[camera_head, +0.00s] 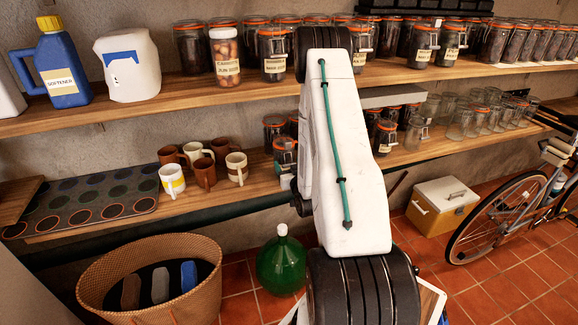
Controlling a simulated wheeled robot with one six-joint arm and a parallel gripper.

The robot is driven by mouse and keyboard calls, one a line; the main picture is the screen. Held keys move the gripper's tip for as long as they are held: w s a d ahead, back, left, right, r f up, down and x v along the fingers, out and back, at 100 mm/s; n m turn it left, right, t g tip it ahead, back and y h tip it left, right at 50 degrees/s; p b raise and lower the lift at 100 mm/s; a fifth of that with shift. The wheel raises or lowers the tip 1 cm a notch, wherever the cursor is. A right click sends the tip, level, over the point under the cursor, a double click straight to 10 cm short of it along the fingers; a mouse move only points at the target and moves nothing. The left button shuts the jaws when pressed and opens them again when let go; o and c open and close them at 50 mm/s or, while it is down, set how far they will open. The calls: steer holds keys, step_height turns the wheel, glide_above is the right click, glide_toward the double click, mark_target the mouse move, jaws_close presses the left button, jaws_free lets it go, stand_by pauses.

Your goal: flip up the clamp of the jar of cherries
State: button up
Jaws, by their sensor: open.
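I cannot tell which jar holds the cherries, as most labels are too small to read. Clamp-top jars with orange seals stand on the upper shelf, among them a labelled dark jar (273,66) left of my arm. Right of my arm are a labelled jar (359,50) and two more labelled dark jars (422,48) (449,48). On the lower shelf, dark jars stand beside my arm, one to its left (285,160) and one to its right (384,138). The state of their clamps is too small to tell. My gripper is hidden behind my arm.
A white-lidded jar (226,62), a blue softener jug (58,75) and a white jug (128,70) stand on the upper shelf. Mugs (204,172) and empty jars (459,124) occupy the lower shelf. A basket (110,265), green bottle (284,268), cooler (440,205) and bicycle (500,215) stand below.

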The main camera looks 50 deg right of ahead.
steer(key=c, duration=1)
steer(key=shift+r, duration=0.1)
steer(key=g+y, duration=0.1)
steer(key=s+r+g, duration=0.1)
steer(key=g, duration=0.1)
steer(key=a+g+y, duration=0.1)
steer(key=shift+s+r+g+y, duration=0.2)
steer(key=shift+s+g+y, duration=0.1)
steer(key=shift+g, duration=0.1)
steer(key=g+y, duration=0.1)
steer(key=r+g, duration=0.1)
steer(key=g+y, duration=0.1)
steer(key=g, duration=0.1)
steer(key=shift+s+a+r+y, duration=0.2)
steer(key=shift+s+a+y, duration=0.05)
steer(key=shift+s+y, duration=0.1)
steer(key=shift+r+g, duration=0.1)
steer(key=shift+g, duration=0.2)
steer(key=o, duration=1)
